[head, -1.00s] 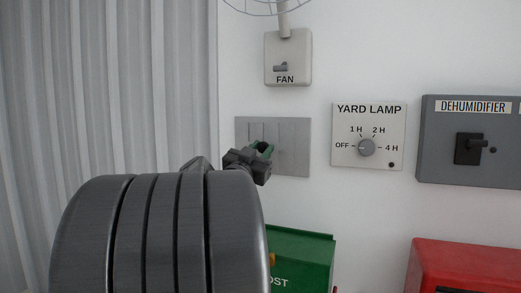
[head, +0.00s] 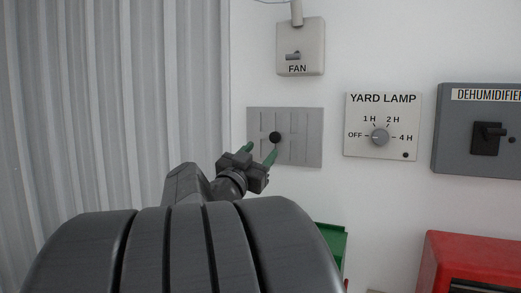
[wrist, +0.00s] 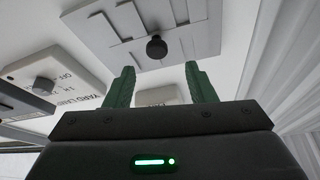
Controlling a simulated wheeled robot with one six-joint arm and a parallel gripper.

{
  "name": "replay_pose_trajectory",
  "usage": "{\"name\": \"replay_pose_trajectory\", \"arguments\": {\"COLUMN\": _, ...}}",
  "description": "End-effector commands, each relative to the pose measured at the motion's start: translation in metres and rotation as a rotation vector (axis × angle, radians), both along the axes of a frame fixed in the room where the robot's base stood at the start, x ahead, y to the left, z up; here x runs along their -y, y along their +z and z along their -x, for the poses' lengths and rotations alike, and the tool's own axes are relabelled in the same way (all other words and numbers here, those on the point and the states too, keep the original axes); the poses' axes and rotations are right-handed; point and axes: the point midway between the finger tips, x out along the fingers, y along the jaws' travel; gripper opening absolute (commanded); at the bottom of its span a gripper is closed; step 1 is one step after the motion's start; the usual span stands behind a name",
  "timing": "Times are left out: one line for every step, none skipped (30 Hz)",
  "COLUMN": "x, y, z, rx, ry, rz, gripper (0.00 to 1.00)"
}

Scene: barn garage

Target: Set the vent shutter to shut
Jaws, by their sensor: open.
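The vent shutter is a grey slatted panel (head: 308,139) on the white wall, left of the yard lamp plate. A round black knob (head: 275,137) sits left of its middle; it also shows in the wrist view (wrist: 156,47). My gripper (head: 261,151) is open, with green fingers, just below and left of the knob in the head view. In the wrist view the knob is a little past the open fingertips (wrist: 160,68), roughly between them and apart from both. Nothing is held. The panel carries no readable label.
The FAN switch box (head: 301,47) is above the panel. The YARD LAMP dial plate (head: 383,125) and grey DEHUMIDIFIER box (head: 480,130) are to the right. A green box (head: 331,241) and red box (head: 470,258) stand lower. Corrugated metal (head: 120,100) is at left.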

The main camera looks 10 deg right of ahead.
Motion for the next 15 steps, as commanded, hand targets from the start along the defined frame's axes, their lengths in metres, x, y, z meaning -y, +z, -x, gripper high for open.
{"name": "replay_pose_trajectory", "arguments": {"x": -0.009, "y": -0.008, "z": 0.009, "rx": 0.002, "ry": 0.006, "rz": 0.000, "gripper": 0.50}}
{"name": "replay_pose_trajectory", "arguments": {"x": -0.013, "y": -0.010, "z": 0.014, "rx": 0.002, "ry": 0.006, "rz": 0.000, "gripper": 0.50}}
{"name": "replay_pose_trajectory", "arguments": {"x": -0.017, "y": -0.012, "z": 0.019, "rx": 0.002, "ry": 0.007, "rz": 0.000, "gripper": 0.50}}
{"name": "replay_pose_trajectory", "arguments": {"x": -0.021, "y": -0.014, "z": 0.024, "rx": 0.002, "ry": 0.006, "rz": 0.000, "gripper": 0.50}}
{"name": "replay_pose_trajectory", "arguments": {"x": -0.024, "y": -0.017, "z": 0.027, "rx": 0.000, "ry": 0.005, "rz": 0.000, "gripper": 0.50}}
{"name": "replay_pose_trajectory", "arguments": {"x": -0.027, "y": -0.019, "z": 0.032, "rx": 0.001, "ry": 0.006, "rz": -0.001, "gripper": 0.50}}
{"name": "replay_pose_trajectory", "arguments": {"x": -0.030, "y": -0.020, "z": 0.035, "rx": 0.001, "ry": 0.004, "rz": 0.000, "gripper": 0.50}}
{"name": "replay_pose_trajectory", "arguments": {"x": -0.032, "y": -0.021, "z": 0.037, "rx": 0.000, "ry": 0.004, "rz": 0.001, "gripper": 0.50}}
{"name": "replay_pose_trajectory", "arguments": {"x": -0.034, "y": -0.022, "z": 0.040, "rx": 0.000, "ry": 0.005, "rz": 0.001, "gripper": 0.50}}
{"name": "replay_pose_trajectory", "arguments": {"x": -0.036, "y": -0.023, "z": 0.042, "rx": 0.000, "ry": 0.004, "rz": 0.001, "gripper": 0.50}}
{"name": "replay_pose_trajectory", "arguments": {"x": -0.037, "y": -0.024, "z": 0.044, "rx": 0.000, "ry": 0.003, "rz": 0.001, "gripper": 0.50}}
{"name": "replay_pose_trajectory", "arguments": {"x": -0.038, "y": -0.024, "z": 0.045, "rx": 0.001, "ry": 0.002, "rz": 0.000, "gripper": 0.50}}
{"name": "replay_pose_trajectory", "arguments": {"x": -0.039, "y": -0.025, "z": 0.046, "rx": 0.001, "ry": 0.002, "rz": 0.000, "gripper": 0.50}}
{"name": "replay_pose_trajectory", "arguments": {"x": -0.039, "y": -0.025, "z": 0.047, "rx": 0.000, "ry": 0.002, "rz": 0.000, "gripper": 0.50}}
{"name": "replay_pose_trajectory", "arguments": {"x": -0.040, "y": -0.025, "z": 0.048, "rx": 0.000, "ry": 0.002, "rz": 0.000, "gripper": 0.50}}
